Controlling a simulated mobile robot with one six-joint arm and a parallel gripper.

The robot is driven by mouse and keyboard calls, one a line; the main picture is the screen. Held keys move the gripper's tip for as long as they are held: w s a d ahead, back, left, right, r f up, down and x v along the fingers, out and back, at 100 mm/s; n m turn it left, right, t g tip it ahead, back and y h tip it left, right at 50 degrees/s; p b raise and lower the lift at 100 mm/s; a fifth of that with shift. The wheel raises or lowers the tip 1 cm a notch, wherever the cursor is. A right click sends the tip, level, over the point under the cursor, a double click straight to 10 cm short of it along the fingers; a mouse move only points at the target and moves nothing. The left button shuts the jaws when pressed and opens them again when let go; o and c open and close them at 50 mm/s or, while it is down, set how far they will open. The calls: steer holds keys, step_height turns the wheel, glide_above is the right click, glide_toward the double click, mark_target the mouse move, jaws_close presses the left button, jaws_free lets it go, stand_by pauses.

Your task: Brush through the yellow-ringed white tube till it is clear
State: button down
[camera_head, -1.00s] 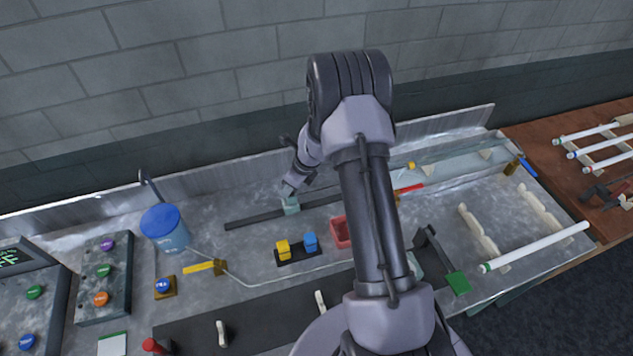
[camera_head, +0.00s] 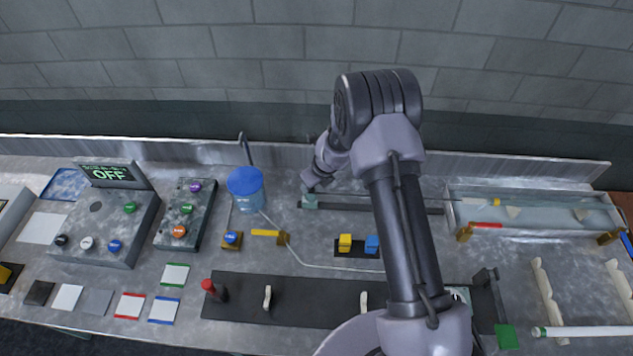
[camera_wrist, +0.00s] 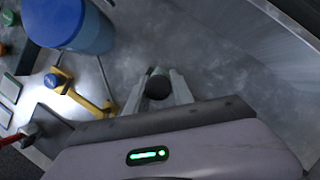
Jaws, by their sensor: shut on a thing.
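My gripper (camera_head: 309,188) is shut on a dark, round-ended knob (camera_wrist: 158,87), seen between its fingers in the wrist view. A pale green block (camera_head: 309,202) sits just below the gripper at the left end of a dark rail (camera_head: 415,209). A thin rod runs right from there, partly hidden by my arm.
A blue-lidded container (camera_head: 246,187) stands left of the gripper. Yellow and blue blocks (camera_head: 357,243) sit in front of the rail. A green-ringed white tube (camera_head: 585,331) lies at front right. The control box display (camera_head: 108,173) reads OFF.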

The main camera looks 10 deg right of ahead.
steer(key=c, duration=1.3)
jaws_free()
steer(key=p+v, duration=0.3)
steer(key=v, duration=1.4)
steer(key=shift+s+r+p, duration=0.1)
steer(key=shift+r+p, duration=0.15)
steer(key=shift+p, duration=0.1)
